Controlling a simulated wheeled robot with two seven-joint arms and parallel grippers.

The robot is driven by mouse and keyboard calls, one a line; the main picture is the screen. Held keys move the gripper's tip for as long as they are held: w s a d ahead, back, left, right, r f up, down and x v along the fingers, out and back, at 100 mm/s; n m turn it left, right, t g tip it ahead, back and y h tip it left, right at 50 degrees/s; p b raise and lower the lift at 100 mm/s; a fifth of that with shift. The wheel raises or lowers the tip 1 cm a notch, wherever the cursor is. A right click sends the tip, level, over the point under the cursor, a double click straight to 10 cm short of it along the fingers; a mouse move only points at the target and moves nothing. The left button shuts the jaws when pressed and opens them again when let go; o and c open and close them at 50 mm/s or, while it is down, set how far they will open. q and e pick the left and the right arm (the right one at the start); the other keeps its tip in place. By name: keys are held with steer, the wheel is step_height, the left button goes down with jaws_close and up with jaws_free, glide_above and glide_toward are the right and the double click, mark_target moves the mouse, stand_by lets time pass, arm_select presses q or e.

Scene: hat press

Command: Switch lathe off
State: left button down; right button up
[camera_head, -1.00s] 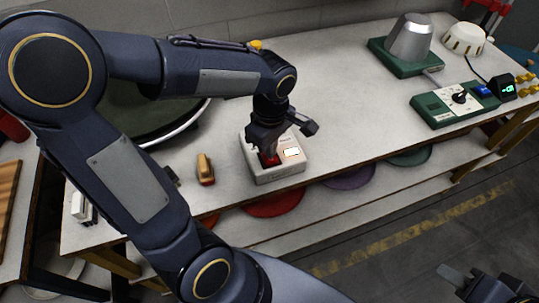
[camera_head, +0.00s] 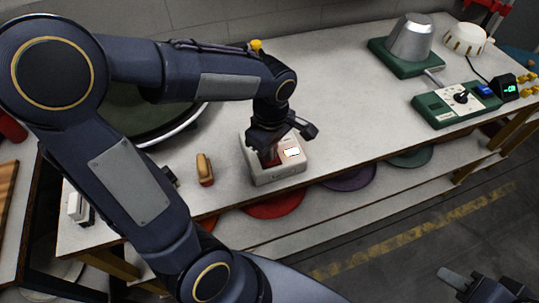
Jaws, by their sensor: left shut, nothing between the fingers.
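A small white switch box (camera_head: 280,174) stands near the front edge of the table, with a lit white button (camera_head: 292,153) on its right half. A red part on its left half is mostly hidden by my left gripper (camera_head: 268,160). My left gripper is shut and empty, pointing down at that red part; I cannot tell whether it touches it. My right gripper (camera_head: 468,283) shows only in part at the bottom right corner, and its fingers are too cut off to judge.
A wooden-handled brush (camera_head: 205,169) lies left of the box. A large round dark green disc (camera_head: 125,110) is behind my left arm. A metal hat form (camera_head: 410,38) and a green control panel (camera_head: 455,104) stand at the right. The table's middle is clear.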

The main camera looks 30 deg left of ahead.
arm_select(q)
steer(key=shift+f, duration=0.2)
steer(key=shift+r, duration=0.1)
step_height(320, 180, up, 7)
steer(key=p, duration=0.5)
steer(key=shift+p, duration=0.35)
steer(key=s+r+m+t+h, duration=0.3)
steer(key=s+r+m+t, duration=0.1)
steer(key=s+m, duration=0.7)
steer(key=d+m+t, duration=0.1)
steer(key=m, duration=0.2)
steer(key=shift+s+t+h, duration=0.3)
steer(key=shift+s+h, duration=0.05)
steer(key=shift+h, duration=0.05)
